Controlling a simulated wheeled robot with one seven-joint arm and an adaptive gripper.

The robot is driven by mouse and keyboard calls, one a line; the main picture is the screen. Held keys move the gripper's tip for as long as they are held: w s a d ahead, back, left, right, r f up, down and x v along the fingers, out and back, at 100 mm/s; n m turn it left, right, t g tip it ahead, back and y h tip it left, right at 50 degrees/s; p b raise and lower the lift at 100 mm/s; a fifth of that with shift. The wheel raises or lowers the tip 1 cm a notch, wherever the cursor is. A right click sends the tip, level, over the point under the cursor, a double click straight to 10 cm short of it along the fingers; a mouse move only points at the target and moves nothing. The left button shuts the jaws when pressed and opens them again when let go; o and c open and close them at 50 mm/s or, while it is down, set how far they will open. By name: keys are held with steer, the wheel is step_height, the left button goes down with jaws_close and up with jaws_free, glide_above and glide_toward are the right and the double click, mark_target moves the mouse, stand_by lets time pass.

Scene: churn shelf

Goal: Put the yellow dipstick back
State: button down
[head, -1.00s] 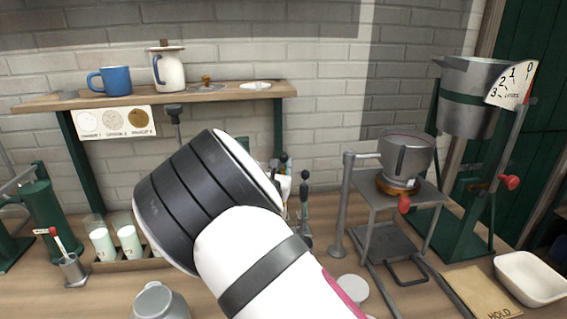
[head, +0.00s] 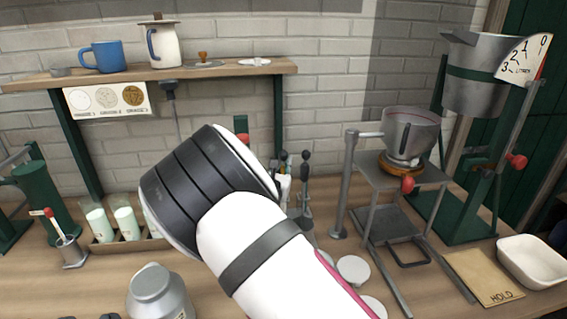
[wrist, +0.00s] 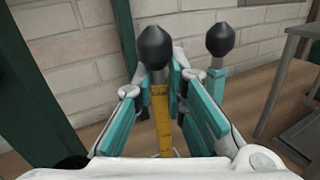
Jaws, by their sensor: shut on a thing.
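The yellow dipstick (wrist: 162,125) stands roughly upright between the teal-padded fingers of my gripper (wrist: 158,88) in the wrist view, with a black knob (wrist: 154,47) at its top. The gripper is shut on it. A second black-knobbed stick (wrist: 219,40) stands just to the right of the fingers. In the head view, my arm covers most of the gripper, and black-knobbed sticks (head: 306,175) show just right of it, near the wall. The lower end of the yellow dipstick and whatever it rests in are hidden.
A metal stand with a bowl (head: 405,135) is right of the sticks. A wooden shelf (head: 225,70) hangs above. A white tray (head: 530,262) is at the right.

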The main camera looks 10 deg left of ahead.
steer(key=c, duration=1.5)
jaws_free()
steer(key=shift+c, duration=0.2)
steer(key=shift+s, duration=0.15)
